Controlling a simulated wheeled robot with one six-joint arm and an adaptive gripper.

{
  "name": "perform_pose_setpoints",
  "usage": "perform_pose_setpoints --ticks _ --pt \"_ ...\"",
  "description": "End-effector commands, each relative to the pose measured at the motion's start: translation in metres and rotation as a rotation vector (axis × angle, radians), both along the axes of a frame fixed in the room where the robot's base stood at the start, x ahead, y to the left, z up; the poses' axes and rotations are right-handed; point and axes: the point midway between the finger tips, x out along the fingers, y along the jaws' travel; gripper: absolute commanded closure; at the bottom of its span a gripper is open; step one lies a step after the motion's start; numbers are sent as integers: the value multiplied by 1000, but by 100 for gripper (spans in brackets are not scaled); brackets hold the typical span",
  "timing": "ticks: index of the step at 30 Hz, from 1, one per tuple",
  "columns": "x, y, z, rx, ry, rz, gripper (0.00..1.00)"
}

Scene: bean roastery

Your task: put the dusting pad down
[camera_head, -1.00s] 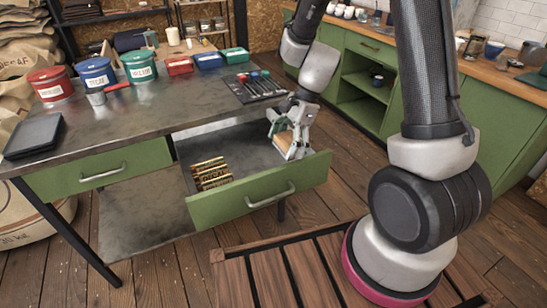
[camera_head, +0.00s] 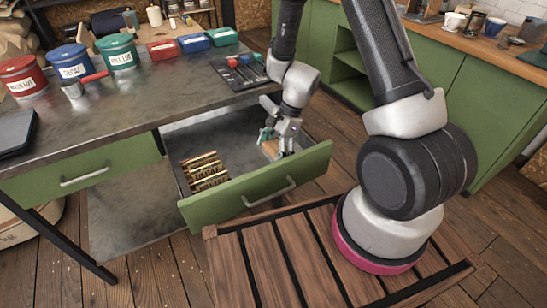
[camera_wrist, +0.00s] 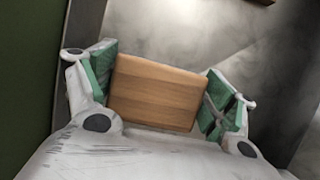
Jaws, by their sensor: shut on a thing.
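The dusting pad shows its wooden back (camera_wrist: 157,92) in the wrist view, a flat brown block between my two green-padded fingers. My gripper (camera_wrist: 157,93) is shut on it from both sides. In the head view my gripper (camera_head: 278,142) is inside the open drawer (camera_head: 255,194), near its right end. A small part of the pad (camera_head: 270,149) shows there beside the fingers. The pad's underside is hidden, so I cannot tell whether it touches the drawer floor.
Several gold-lettered blocks (camera_head: 206,171) lie in the drawer's left part. The drawer floor between them and my gripper is bare. The metal table top (camera_head: 150,100) above holds red, blue and green tins, trays and a dark mat (camera_head: 238,74) with several tools.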

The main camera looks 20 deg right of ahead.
Motion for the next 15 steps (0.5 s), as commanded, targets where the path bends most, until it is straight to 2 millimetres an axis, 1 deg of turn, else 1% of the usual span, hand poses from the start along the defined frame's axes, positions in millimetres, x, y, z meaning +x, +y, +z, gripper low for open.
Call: perform_pose_setpoints --ticks 1,3,6,15 --pt "-1 0 -10 -1 5 -2 51" --pt "-1 0 -21 0 4 -3 51" --pt "0 0 -30 0 2 -1 51" --pt "0 0 -31 0 1 0 51"
